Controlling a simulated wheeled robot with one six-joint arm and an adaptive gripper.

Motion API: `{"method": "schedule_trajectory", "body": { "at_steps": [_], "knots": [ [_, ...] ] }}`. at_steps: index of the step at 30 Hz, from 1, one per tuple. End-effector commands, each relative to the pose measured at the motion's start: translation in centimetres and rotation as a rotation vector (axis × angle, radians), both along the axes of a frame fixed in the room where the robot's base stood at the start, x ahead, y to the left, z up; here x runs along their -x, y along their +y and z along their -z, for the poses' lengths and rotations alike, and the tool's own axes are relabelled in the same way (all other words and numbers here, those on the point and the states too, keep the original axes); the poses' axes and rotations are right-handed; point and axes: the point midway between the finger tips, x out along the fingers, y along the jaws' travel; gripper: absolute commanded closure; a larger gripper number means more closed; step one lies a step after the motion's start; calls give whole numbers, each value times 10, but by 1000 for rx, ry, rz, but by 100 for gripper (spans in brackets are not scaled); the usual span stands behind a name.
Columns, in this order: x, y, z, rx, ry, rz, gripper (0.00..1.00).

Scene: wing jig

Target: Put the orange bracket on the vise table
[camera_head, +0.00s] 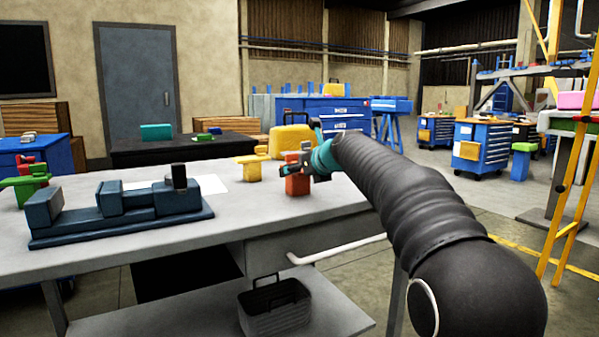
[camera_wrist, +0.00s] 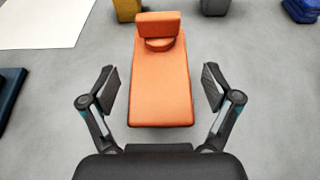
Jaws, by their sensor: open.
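The orange bracket (camera_head: 297,186) stands on the grey table near its right end, partly hidden behind my gripper in the head view. In the wrist view the bracket (camera_wrist: 160,85) lies between my two open fingers, with a gap on each side. My gripper (camera_wrist: 160,90) is open and empty; it also shows in the head view (camera_head: 298,168). The table (camera_head: 250,228) also bears a dark blue vise (camera_head: 125,208) on its left part, well left of the bracket.
A yellow bracket-like piece (camera_head: 250,168) and a yellow case (camera_head: 291,138) stand behind the orange bracket. A white sheet (camera_head: 207,184) lies between the vise and the bracket. Red and green clamps (camera_head: 27,180) sit at the left. A grey basket (camera_head: 274,308) is on the lower shelf.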

Motion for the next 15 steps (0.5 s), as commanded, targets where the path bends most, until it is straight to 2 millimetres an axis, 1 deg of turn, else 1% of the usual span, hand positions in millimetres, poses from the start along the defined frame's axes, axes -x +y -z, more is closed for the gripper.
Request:
{"method": "schedule_trajectory", "body": {
  "at_steps": [5,12,15],
  "knots": [
    [22,-15,-13,-2,-2,2,12],
    [58,-40,-31,-2,-2,2,12],
    [70,-48,-37,0,-3,1,12]
  ]
}}
